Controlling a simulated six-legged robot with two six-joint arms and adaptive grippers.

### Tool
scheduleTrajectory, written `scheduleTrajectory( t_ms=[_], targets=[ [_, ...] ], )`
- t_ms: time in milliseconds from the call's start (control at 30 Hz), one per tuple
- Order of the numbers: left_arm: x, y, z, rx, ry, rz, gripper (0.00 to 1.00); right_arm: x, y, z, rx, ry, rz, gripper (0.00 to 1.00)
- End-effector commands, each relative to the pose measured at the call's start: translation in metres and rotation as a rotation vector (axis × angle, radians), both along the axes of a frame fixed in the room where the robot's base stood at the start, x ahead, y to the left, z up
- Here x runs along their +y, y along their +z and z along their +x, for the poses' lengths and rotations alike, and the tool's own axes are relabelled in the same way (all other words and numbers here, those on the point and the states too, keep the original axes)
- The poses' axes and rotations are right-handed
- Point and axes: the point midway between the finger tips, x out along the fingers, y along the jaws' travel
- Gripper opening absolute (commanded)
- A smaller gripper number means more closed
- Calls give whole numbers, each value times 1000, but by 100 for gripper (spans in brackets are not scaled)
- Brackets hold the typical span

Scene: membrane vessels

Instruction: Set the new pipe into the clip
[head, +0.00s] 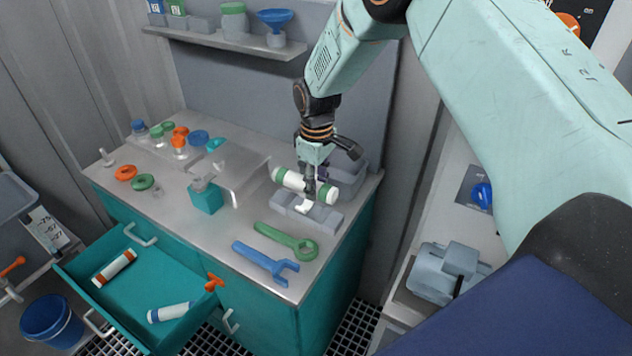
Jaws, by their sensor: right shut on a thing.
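A white pipe with green bands near its ends (293,181) is in my right gripper (311,188), which is shut on it near its middle. The gripper points down and the pipe lies roughly level. Directly below is a grey block (325,216) on the bench top, with a small white piece (303,206) at its middle that looks like the clip. The pipe appears just above the block. I cannot tell whether they touch, as the fingers hide part of the spot. My left gripper is not in view.
A green wrench (287,241) and a blue wrench (266,262) lie on the bench (215,232) in front of the block. A grey raised stand (236,168) is to the left. An open teal drawer (146,286) holds an orange-banded pipe (114,268) and a blue-banded pipe (169,312).

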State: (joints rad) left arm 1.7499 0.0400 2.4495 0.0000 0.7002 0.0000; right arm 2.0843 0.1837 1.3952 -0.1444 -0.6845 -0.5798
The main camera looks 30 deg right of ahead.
Motion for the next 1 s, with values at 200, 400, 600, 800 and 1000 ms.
scheduleTrajectory(
  t_ms=[200,400,600,800,1000],
  targets=[
    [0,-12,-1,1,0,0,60,1,-13,1,0,1,0,4],
    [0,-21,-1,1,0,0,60,1,-24,2,0,1,0,4],
    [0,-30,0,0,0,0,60,1,-34,2,0,1,0,4],
    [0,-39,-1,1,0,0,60,1,-44,1,0,1,0,4],
    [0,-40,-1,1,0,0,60,1,-50,1,1,1,-1,4]
  ],
)
